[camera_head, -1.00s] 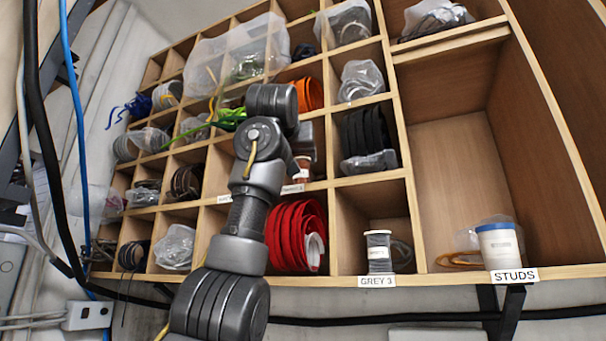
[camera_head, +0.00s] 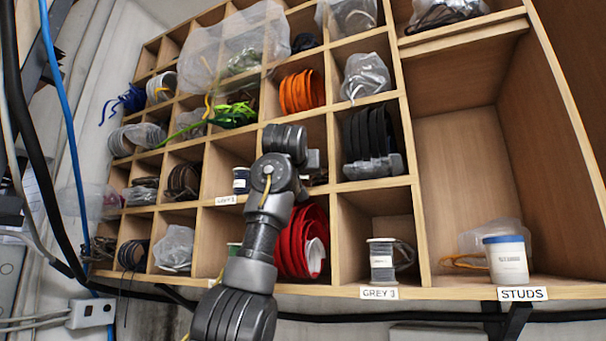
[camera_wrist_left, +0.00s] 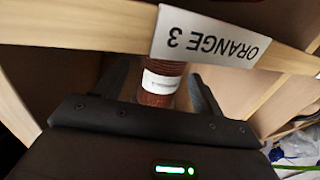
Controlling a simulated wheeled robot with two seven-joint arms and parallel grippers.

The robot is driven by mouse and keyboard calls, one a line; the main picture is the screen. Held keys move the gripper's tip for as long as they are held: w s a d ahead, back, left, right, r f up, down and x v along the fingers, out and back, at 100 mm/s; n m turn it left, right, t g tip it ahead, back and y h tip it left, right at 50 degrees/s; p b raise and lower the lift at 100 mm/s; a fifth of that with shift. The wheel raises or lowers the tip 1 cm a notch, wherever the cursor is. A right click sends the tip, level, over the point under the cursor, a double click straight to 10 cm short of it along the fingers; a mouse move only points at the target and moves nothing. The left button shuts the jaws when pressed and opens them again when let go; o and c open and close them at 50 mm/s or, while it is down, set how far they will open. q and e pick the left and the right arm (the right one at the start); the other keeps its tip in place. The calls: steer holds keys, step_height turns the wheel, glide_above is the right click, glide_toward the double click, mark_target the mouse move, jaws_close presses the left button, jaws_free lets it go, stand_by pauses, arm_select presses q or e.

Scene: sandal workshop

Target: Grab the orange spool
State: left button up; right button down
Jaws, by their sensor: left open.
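The orange spool (camera_wrist_left: 162,84), brownish orange with a white label band, stands in a shelf compartment behind the ORANGE 3 label (camera_wrist_left: 210,38), which appears upside down in the left wrist view. My left gripper (camera_wrist_left: 158,78) is open, with one dark finger showing on each side of the spool. Contact cannot be made out. In the head view my left gripper (camera_head: 312,160) reaches into a middle compartment and hides the spool. My right gripper is not in view.
Wooden dividers surround the gripper. Red coils (camera_head: 298,240) lie in the compartment below, black straps (camera_head: 368,135) to the right, and orange coils (camera_head: 302,91) above. A grey spool (camera_head: 381,260) and a white tub (camera_head: 507,260) stand lower right. The large right compartment is mostly clear.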

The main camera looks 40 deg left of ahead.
arm_select(q)
steer(key=shift+s+d+r, duration=0.1)
steer(key=shift+s+d, duration=0.05)
steer(key=shift+s, duration=0.05)
steer(key=shift+c, duration=0.4)
steer(key=shift+s+d, duration=0.1)
steer(key=shift+c, duration=1.4)
steer(key=c, duration=0.8)
steer(key=shift+o, duration=0.2)
steer(key=shift+r, duration=0.1)
